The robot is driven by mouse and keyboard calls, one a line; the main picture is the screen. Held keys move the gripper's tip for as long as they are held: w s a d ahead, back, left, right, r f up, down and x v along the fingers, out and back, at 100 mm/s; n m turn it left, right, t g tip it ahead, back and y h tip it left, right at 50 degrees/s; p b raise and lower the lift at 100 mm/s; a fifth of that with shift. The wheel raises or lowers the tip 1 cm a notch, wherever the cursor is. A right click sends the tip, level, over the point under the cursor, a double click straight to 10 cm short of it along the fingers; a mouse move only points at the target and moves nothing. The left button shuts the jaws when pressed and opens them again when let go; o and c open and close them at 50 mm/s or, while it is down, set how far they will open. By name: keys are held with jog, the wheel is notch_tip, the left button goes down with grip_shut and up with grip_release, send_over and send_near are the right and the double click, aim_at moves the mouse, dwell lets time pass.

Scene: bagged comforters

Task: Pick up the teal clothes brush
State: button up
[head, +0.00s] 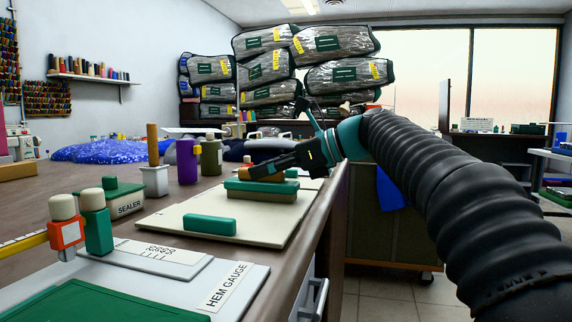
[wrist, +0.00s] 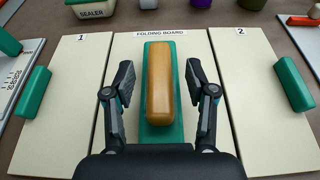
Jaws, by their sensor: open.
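The teal clothes brush, a teal block with a wooden grip on top, lies lengthwise on the middle panel of the cream folding board (wrist: 75,120). Its wooden grip (wrist: 160,75) fills the middle of the wrist view; in the head view its teal body (head: 262,186) shows under my gripper. My gripper (wrist: 160,92) is open, with one finger on each side of the brush and visible gaps. It also shows in the head view (head: 264,172). Whether the fingertips reach down beside the grip is hard to tell.
Plain teal blocks lie on the left panel (wrist: 36,92) and right panel (wrist: 293,84). A green sealer (head: 122,196), a hem gauge (head: 225,285) and a purple container (head: 187,160) stand nearby. Bagged comforters (head: 340,75) are stacked behind.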

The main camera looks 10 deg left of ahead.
jog(key=shift+w+a+f, duration=0.1)
jog(key=shift+a+f, duration=0.1)
jog(key=shift+a, duration=0.4)
grip_shut()
jog(key=shift+r+p, duration=1.5)
jog(key=shift+p, duration=0.15)
jog(key=shift+r, duration=3.55)
